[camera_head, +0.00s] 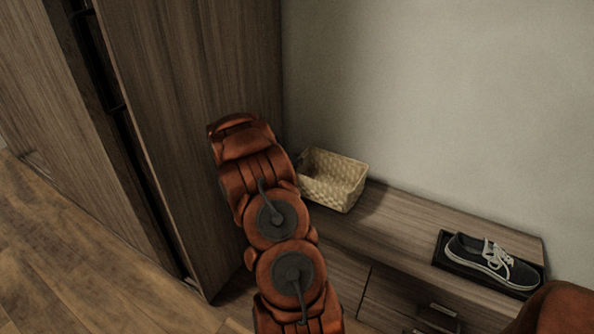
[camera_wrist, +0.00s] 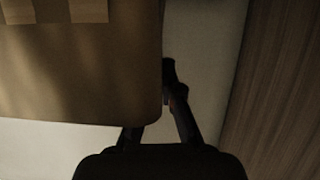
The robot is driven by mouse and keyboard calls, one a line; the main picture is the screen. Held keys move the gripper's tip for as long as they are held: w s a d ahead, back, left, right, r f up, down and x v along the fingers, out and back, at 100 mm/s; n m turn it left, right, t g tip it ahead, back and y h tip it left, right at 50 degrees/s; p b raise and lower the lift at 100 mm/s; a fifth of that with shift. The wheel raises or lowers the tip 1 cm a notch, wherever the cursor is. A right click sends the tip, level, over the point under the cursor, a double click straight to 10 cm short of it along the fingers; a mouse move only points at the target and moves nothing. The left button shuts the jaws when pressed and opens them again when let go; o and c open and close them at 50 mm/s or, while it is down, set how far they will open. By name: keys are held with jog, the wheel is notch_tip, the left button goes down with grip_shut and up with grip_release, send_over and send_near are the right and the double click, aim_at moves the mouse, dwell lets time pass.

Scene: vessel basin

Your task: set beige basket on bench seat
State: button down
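The beige woven basket (camera_head: 333,181) stands upright at the left end of the wooden bench seat (camera_head: 405,222), close to the wall. I cannot tell whether it rests fully on the seat. My arm covers part of its left side. In the wrist view, a large brown-beige surface (camera_wrist: 75,75), apparently the basket very close, fills the upper left. My gripper (camera_wrist: 163,98) is right at its edge. One finger runs along the right of that edge, and the other is partly hidden behind the surface. Whether the fingers pinch it is unclear. The head view hides my gripper behind my arm.
A dark sneaker (camera_head: 491,261) sits on a black tray (camera_head: 459,263) at the right of the bench. A tall wooden cabinet (camera_head: 185,90) stands left of the bench. The seat between basket and tray is clear. Drawers with handles (camera_head: 437,318) are below.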

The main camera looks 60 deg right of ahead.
aim_at(296, 168)
jog(key=shift+f, duration=1.6)
jog(key=c, duration=1.3)
grip_release()
jog(key=v, duration=1.2)
jog(key=shift+r+p, duration=0.2)
jog(key=shift+p, duration=0.2)
